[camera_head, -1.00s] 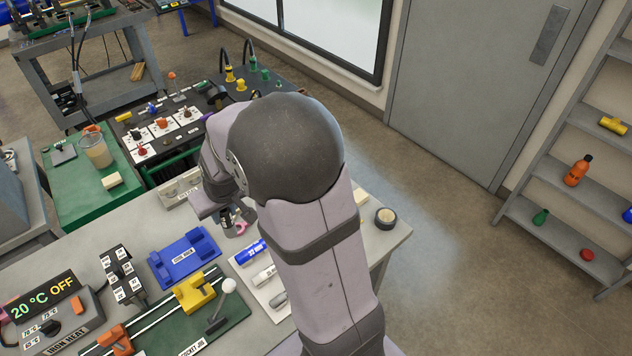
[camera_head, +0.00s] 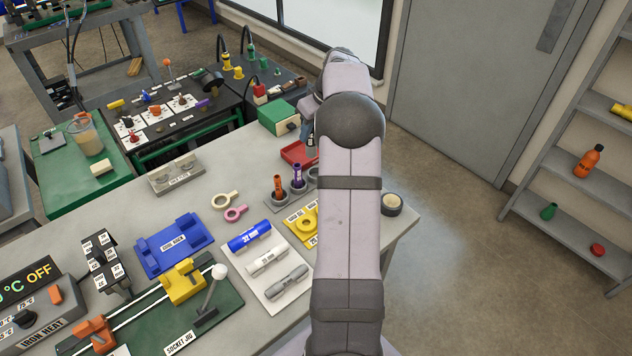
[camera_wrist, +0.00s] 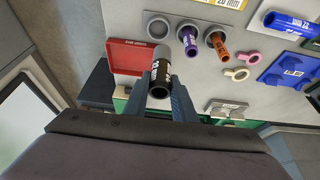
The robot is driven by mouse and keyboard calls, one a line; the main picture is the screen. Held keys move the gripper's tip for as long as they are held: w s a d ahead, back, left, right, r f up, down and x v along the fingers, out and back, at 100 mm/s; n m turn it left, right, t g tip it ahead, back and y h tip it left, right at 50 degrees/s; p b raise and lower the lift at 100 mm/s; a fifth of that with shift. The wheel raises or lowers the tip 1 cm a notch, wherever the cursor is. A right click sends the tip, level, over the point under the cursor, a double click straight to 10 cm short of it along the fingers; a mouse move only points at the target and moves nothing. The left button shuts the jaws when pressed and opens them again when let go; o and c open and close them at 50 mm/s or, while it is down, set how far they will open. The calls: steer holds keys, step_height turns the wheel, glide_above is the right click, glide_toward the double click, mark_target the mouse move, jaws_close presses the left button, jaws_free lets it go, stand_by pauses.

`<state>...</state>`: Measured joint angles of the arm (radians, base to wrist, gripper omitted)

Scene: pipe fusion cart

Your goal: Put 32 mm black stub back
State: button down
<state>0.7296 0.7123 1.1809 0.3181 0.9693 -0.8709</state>
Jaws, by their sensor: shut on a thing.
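My gripper (camera_wrist: 160,102) is shut on the black stub (camera_wrist: 159,88), with a finger on each side. The stub has white lettering, and its open end faces the wrist camera. A row of round grey holders stands on the bench. One holder (camera_wrist: 157,27) looks empty; the others hold the purple stub (camera_wrist: 188,42) and the orange-brown stub (camera_wrist: 219,44). In the head view the purple stub (camera_head: 298,176) and orange stub (camera_head: 278,186) stand upright. My arm partly hides the third holder there and mostly hides the gripper.
A red tray (camera_head: 298,153) and a green box (camera_head: 279,118) lie near the gripper. A tape roll (camera_head: 391,204) sits at the bench's right edge. Pink (camera_head: 236,213) and cream (camera_head: 225,200) rings lie left of the holders. Labelled pipes (camera_head: 267,261) lie in front.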

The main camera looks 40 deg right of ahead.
steer(key=shift+s+d+f, duration=0.1)
steer(key=shift+s+d, duration=0.15)
steer(key=shift+d, duration=0.5)
steer(key=shift+f+p, duration=1.65)
steer(key=shift+f, duration=3.35)
steer(key=shift+f+b, duration=0.2)
steer(key=shift+b, duration=0.1)
steer(key=c, duration=1.5)
jaws_free()
steer(key=shift+o, duration=0.2)
steer(key=shift+r, duration=0.1)
steer(key=shift+r+p, duration=0.15)
steer(key=shift+p, duration=0.15)
steer(key=b+v, duration=0.3)
steer(key=v, duration=0.9)
steer(key=shift+b, duration=0.35)
